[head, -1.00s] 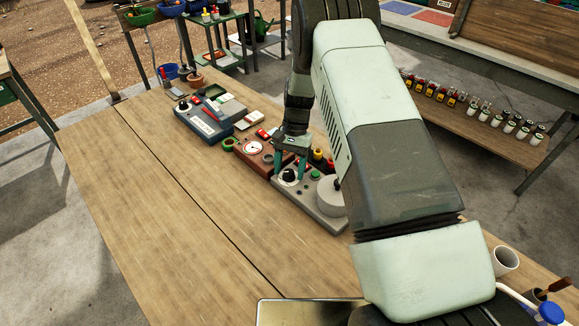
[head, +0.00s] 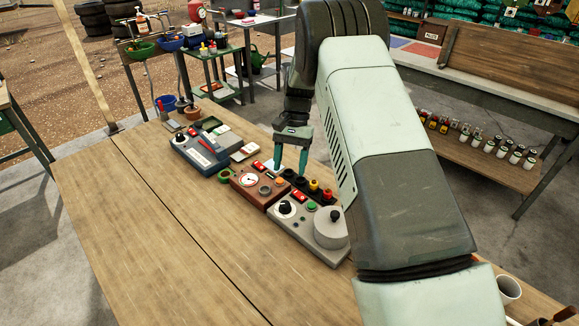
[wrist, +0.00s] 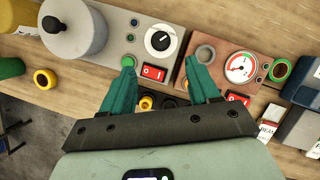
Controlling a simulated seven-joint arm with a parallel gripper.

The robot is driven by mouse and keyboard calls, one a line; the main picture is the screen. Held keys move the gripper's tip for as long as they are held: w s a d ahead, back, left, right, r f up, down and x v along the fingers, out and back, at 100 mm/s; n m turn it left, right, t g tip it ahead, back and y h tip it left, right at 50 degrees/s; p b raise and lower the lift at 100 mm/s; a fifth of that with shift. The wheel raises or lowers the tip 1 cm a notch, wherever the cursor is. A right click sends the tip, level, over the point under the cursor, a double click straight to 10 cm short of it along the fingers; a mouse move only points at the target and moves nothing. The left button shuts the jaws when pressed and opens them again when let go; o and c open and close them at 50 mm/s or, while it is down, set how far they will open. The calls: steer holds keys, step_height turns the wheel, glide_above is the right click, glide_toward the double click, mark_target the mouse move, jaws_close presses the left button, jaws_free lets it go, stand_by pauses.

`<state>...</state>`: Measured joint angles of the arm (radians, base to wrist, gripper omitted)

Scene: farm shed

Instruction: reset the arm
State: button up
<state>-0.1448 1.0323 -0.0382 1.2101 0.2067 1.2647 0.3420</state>
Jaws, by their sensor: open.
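My gripper (head: 291,170) is open and empty, pointing down above the far side of the row of devices on the workbench. In the wrist view its two teal fingers (wrist: 160,68) are spread apart, over the red switch and near edge of the grey control box. That grey control box (head: 305,236) has a black knob (head: 285,207), a green button and a big grey cylinder (head: 330,229). The brown gauge box (head: 262,186) stands beside it; its dial (wrist: 241,67) shows in the wrist view. Nothing is between the fingers.
A blue-grey box (head: 198,152) stands further left. A black block with red and yellow buttons (head: 313,186) lies behind the grey box, below my gripper. The near left of the wooden workbench (head: 150,230) is clear. Small bottles (head: 463,136) line a shelf at right.

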steer(key=s+d+r+n+t, duration=0.15)
steer(key=s+r, duration=0.25)
steer(key=r, duration=0.4)
steer(key=s+d+r+t, duration=0.2)
steer(key=s+r, duration=0.1)
steer(key=r, duration=0.6)
steer(key=s+d+r+t, duration=0.15)
steer(key=s+r, duration=0.25)
steer(key=r, duration=0.4)
steer(key=s+d+r+n+t, duration=0.1)
steer(key=s+d+r+t, duration=0.1)
steer(key=s, duration=0.9)
steer(key=s+d+r+n+t+h, duration=0.1)
steer(key=s+d+r+t, duration=0.1)
steer(key=s, duration=0.9)
steer(key=shift+d+r+t, duration=0.3)
steer(key=shift+r+t, duration=0.1)
